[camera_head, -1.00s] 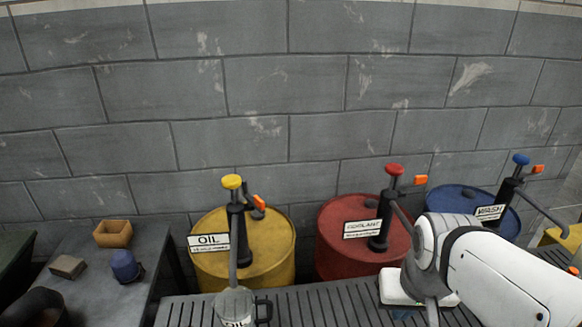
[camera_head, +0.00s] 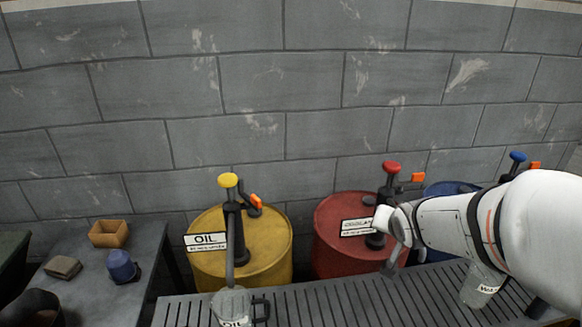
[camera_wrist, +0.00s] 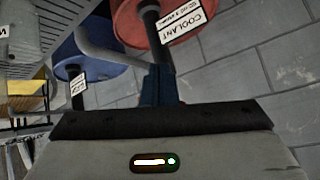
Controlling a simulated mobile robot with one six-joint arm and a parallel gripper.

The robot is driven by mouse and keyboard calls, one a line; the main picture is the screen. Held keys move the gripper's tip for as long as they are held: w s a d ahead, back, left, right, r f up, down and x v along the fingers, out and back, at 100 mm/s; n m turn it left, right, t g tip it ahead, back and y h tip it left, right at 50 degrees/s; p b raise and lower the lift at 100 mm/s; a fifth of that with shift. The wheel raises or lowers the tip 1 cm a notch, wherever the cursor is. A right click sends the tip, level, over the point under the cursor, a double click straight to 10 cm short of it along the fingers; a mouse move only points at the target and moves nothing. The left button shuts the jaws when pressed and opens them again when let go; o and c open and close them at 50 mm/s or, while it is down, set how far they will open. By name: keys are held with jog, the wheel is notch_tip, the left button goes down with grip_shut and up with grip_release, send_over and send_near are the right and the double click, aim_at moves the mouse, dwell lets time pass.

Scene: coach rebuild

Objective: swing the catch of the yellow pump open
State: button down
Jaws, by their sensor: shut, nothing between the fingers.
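The yellow pump (camera_head: 237,230) stands upright on the yellow OIL drum in the head view. It has a yellow knob (camera_head: 228,180) on top and a dark spout reaching down toward a jug. Its catch (camera_head: 255,201), an orange-tipped lever, sticks out to the right of the pump just below the knob and looks tilted. My gripper shows in the wrist view as dark blue fingers (camera_wrist: 158,86), shut and empty, in front of the red COOLANT drum.
The red drum (camera_head: 335,255) carries a pump with an orange catch (camera_head: 417,177). A blue drum (camera_head: 440,189) is mostly behind my arm. A jug (camera_head: 231,307) and a second jug (camera_head: 483,284) stand on the slatted bench (camera_head: 350,303). A grey table with small items is left.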

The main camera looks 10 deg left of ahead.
aim_at(260, 205)
jog(key=w+a+f+m+t+y, duration=0.2)
jog(key=w+a+t+y, duration=0.1)
jog(key=w+a+y, duration=0.8)
jog(key=s+a+g+y+p, duration=0.1)
jog(key=a+y, duration=0.3)
jog(key=a, duration=1.4)
jog(key=shift+s+f+m+g+y, duration=0.3)
jog(key=shift+g+y, duration=0.1)
jog(key=shift+g, duration=0.3)
jog(key=shift+a, duration=0.1)
jog(key=shift+s+a, duration=0.8)
jog(key=shift+s, duration=0.1)
